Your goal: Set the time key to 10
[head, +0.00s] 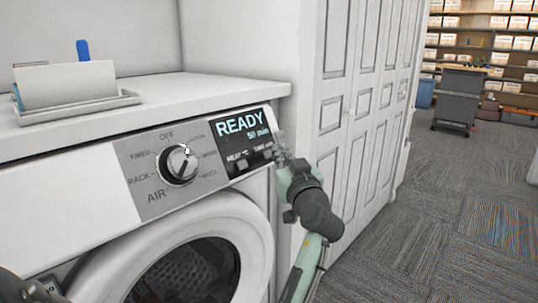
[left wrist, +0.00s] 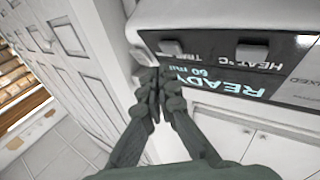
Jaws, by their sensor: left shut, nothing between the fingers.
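The dryer's dark display panel (head: 247,140) reads READY, with a minutes figure that looks like 50 or 60. Below the text are two small grey keys: the HEAT key (head: 240,163) on the left and the time key (head: 267,154) on the right. In the left wrist view the panel is upside down, with the time key (left wrist: 172,47) and the HEAT key (left wrist: 250,51). My left gripper (head: 279,147) is shut and empty at the panel's right end, its fingertips (left wrist: 150,78) close beside the time key. Contact cannot be told.
A round selector knob (head: 179,163) sits left of the display. The dryer's round door (head: 190,260) is below. A tray (head: 80,107) with a white box stands on the top. A white panelled cabinet (head: 345,110) rises close on the right. Carpet floor (head: 440,210) beyond is open.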

